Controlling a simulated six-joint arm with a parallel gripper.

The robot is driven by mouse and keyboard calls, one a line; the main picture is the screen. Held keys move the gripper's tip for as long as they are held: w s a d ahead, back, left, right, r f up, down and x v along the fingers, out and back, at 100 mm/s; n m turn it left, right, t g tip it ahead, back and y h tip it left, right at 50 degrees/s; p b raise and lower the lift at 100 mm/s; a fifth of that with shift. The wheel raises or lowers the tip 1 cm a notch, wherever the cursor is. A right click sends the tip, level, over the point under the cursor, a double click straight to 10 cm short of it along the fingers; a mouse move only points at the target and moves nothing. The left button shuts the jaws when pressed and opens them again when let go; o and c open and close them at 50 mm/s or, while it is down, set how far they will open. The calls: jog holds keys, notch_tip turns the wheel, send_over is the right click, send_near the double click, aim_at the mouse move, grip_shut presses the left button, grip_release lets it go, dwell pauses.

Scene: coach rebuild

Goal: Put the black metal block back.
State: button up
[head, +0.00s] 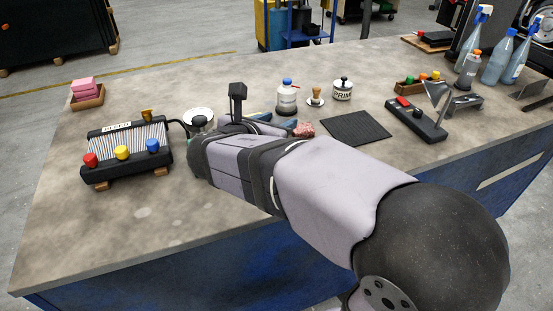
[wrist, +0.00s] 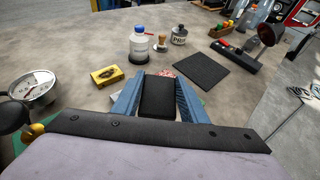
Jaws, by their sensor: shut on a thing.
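The black metal block (wrist: 158,97) is between the two blue fingers of my gripper (wrist: 158,92) in the wrist view. The gripper is shut on it, and the fingers touch its left and right sides. In the head view my gripper (head: 277,124) is low over the middle of the bench, and my arm hides the block. I cannot tell whether the block touches the bench. A flat black mat (head: 356,128) lies bare to the right of the gripper; it also shows in the wrist view (wrist: 201,68).
A reddish crumpled thing (head: 303,130) lies just beyond the fingertips. A blue-capped bottle (head: 287,99), a wooden-handled tool (head: 316,97) and a primer pot (head: 342,89) stand behind. A yellow box (wrist: 107,76) and a dial gauge (wrist: 33,87) are left. A bleeder unit (head: 125,150) stands far left.

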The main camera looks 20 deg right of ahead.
jog(key=shift+f+b, duration=0.95)
jog(key=shift+f, duration=3.65)
jog(key=shift+f, duration=0.1)
jog(key=shift+f, duration=0.15)
jog(key=o, duration=1.1)
jog(key=shift+r, duration=0.3)
jog(key=p+v, duration=0.1)
jog(key=v, duration=1.1)
jog(key=shift+d, duration=0.1)
